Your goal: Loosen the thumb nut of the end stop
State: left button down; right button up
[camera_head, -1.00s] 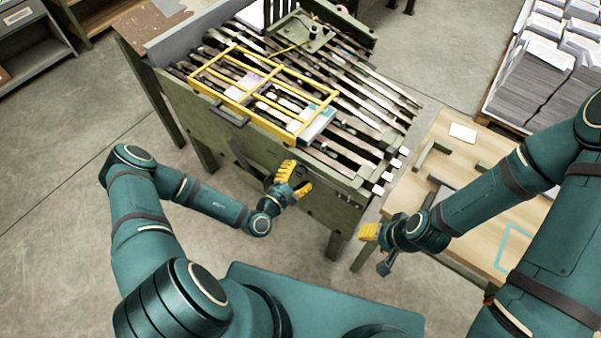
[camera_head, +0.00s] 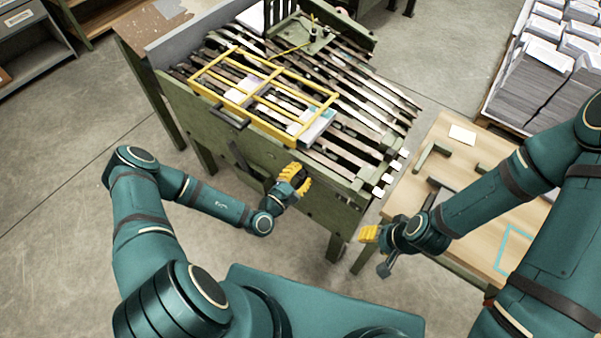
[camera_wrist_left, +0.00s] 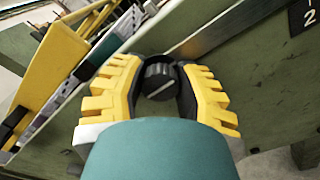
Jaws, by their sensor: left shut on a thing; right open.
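The thumb nut (camera_wrist_left: 160,82) is a dark, ribbed round knob with a pale line on its face, seen in the left wrist view at the machine's green side panel. My left gripper (camera_wrist_left: 158,92) has its yellow fingers shut on the knob, one on each side. In the head view my left gripper (camera_head: 294,178) is at the front side of the green machine (camera_head: 225,140), and its fingers hide the knob there. My right gripper (camera_head: 370,240) is open and empty, in front of the wooden table's near left corner. The end stop itself cannot be made out clearly.
A yellow frame (camera_head: 192,82) lies over the machine's slatted bed. A wooden table (camera_head: 480,150) with green brackets stands at the right. Paper stacks (camera_head: 535,85) are on a pallet at the upper right.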

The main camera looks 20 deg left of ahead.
pick_arm(q)
jog(key=n+p, duration=0.3)
jog(key=shift+r, duration=0.15)
jog(key=n+p, duration=0.2)
jog(key=n, duration=0.2)
jog(key=n+p, duration=0.1)
jog(key=n, duration=0.1)
jog(key=shift+n, duration=0.4)
jog(key=n, duration=0.2)
jog(key=shift+n+p, duration=0.3)
jog(key=shift+p, duration=0.05)
jog(key=n, duration=0.5)
jog(key=shift+f, duration=0.2)
jog(key=c, duration=0.6)
grip_release()
